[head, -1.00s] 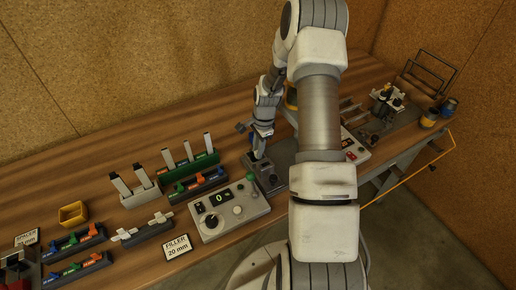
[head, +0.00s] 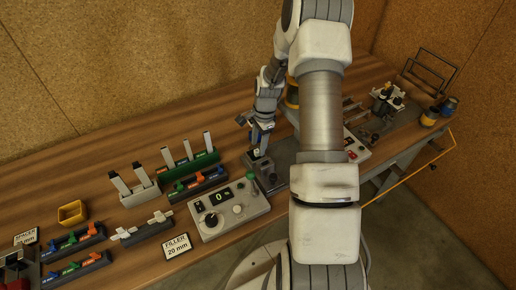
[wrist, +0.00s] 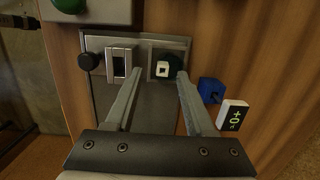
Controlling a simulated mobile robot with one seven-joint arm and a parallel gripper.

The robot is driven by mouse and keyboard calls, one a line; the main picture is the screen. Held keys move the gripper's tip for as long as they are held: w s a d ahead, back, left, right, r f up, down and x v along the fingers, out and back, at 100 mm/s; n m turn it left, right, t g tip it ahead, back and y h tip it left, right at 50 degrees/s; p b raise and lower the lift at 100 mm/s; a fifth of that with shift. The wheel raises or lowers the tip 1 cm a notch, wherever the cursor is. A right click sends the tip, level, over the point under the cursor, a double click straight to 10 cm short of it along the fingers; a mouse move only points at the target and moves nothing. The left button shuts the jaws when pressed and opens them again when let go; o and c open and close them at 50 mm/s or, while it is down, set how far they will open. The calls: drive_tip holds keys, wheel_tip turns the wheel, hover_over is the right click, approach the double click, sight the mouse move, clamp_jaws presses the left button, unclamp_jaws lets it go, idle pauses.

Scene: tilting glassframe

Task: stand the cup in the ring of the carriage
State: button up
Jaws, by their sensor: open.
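In the wrist view my gripper (wrist: 160,73) is open. Its two fingertips are apart, on either side of a dark green round piece with a white square top (wrist: 163,69); I cannot tell whether this is the cup. The round piece is on a grey fixture (wrist: 150,105), which also has a framed slot (wrist: 119,62) and a black knob (wrist: 88,62). I cannot single out the ring or the carriage. In the head view my gripper (head: 258,150) is just above the fixture (head: 268,184), and the arm hides part of this area.
In the wrist view, a blue block (wrist: 210,89) and a small white-framed display (wrist: 234,115) are right of the gripper. In the head view, a control box (head: 228,208) is in front left, with several racks (head: 186,165) beyond. A yellow bin (head: 72,212) is far left.

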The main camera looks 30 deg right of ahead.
wheel_tip(320, 180, up, 9)
drive_tip(key=d+b, duration=0.1)
wheel_tip(320, 180, up, 8)
drive_tip(key=n, duration=0.3)
hover_over(255, 162)
drive_tip(key=s+a+r+n+t+h, duration=0.2)
drive_tip(key=s+a+r+n, duration=0.4)
drive_tip(key=r, duration=0.4)
drive_tip(key=s+a+r+n+t, duration=0.1)
drive_tip(key=s+a+r+n, duration=0.1)
drive_tip(key=s, duration=0.6)
drive_tip(key=s+a+r+n+t+b, duration=0.1)
drive_tip(key=s+a+r+n+t, duration=0.1)
drive_tip(key=s+n, duration=0.4)
drive_tip(key=shift+s+a+r+n+t+y, duration=0.3)
drive_tip(key=shift+s+a+r, duration=0.15)
drive_tip(key=shift+s+a, duration=0.7)
